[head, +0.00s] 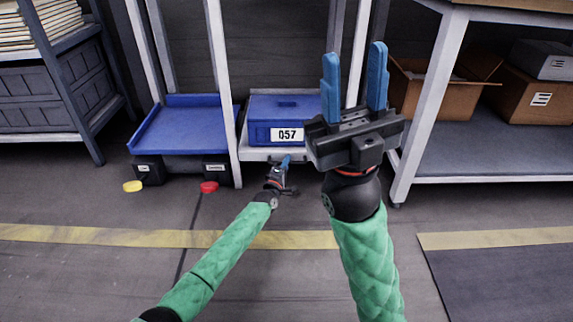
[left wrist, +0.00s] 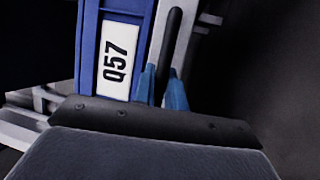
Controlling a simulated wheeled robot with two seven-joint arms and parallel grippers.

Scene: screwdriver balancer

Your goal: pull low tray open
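The low tray (head: 257,154) is a pale pull-out shelf in the middle rack. A blue bin labelled Q57 (head: 270,107) sits on it; its label also shows in the left wrist view. My left gripper (head: 286,162) is at the tray's front edge, below the bin. In the left wrist view its two blue fingertips (left wrist: 162,88) are a small gap apart, at the pale tray front (left wrist: 188,55) beside a long dark slot. Whether they clamp the edge is not clear. My right gripper (head: 354,80) is raised, open and empty, fingers pointing up.
Cardboard boxes (head: 437,98) are on the right shelf. The floor in front is clear, with a yellow line.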

